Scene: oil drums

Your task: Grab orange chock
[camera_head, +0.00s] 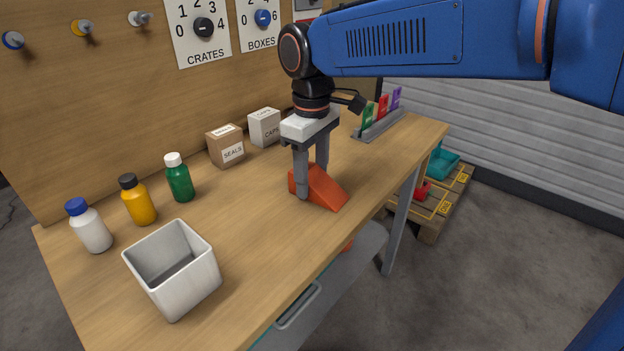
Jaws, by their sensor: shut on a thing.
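The orange chock (326,190) is a wedge on the wooden workbench, right of the middle and near the front edge. Its slope faces down to the right. My gripper (311,186) points down from above and is shut on the chock, with its grey fingers on either side of the wedge's tall end. The near finger hides part of the chock. The chock appears to be at the bench top; I cannot tell whether it is lifted.
A grey open bin (187,296) stands at the front left of the bench (248,222). White, yellow and green bottles (179,178) stand behind it. Boxes marked SEALS (228,150) and CAPS (264,128) are at the back. A rack with coloured cards (378,126) is at the far right end.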

